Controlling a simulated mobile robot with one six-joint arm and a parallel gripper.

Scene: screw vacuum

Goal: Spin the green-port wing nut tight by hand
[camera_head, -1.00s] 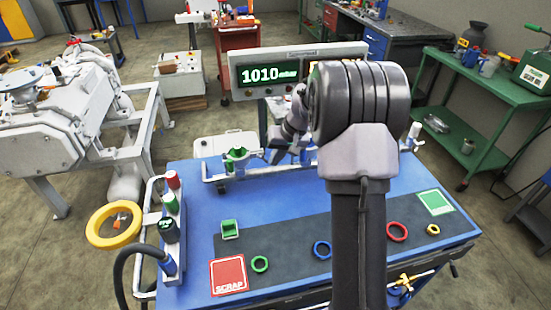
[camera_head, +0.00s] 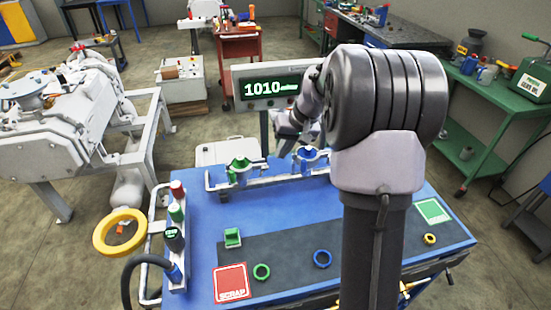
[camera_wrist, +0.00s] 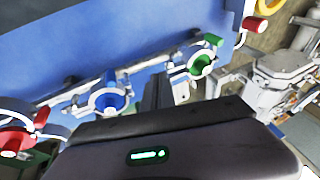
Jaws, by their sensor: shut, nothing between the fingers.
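The green port (camera_head: 239,166) sits in a clamp on the rail at the back edge of the blue bench. It also shows in the wrist view (camera_wrist: 201,64), right of my fingers, with a small green piece (camera_wrist: 213,40) beside its ring. I cannot tell for sure whether that piece is the wing nut. The blue port (camera_head: 309,155) is to its right on the same rail. My gripper (camera_head: 284,146) is shut and empty, above the rail between the two ports and apart from the green one. Its dark fingers show between the ports in the wrist view (camera_wrist: 165,92).
A red port (camera_wrist: 14,139) is at the left of the wrist view. The display (camera_head: 272,88) reading 1010 stands behind the rail. My arm covers the bench's right-middle.

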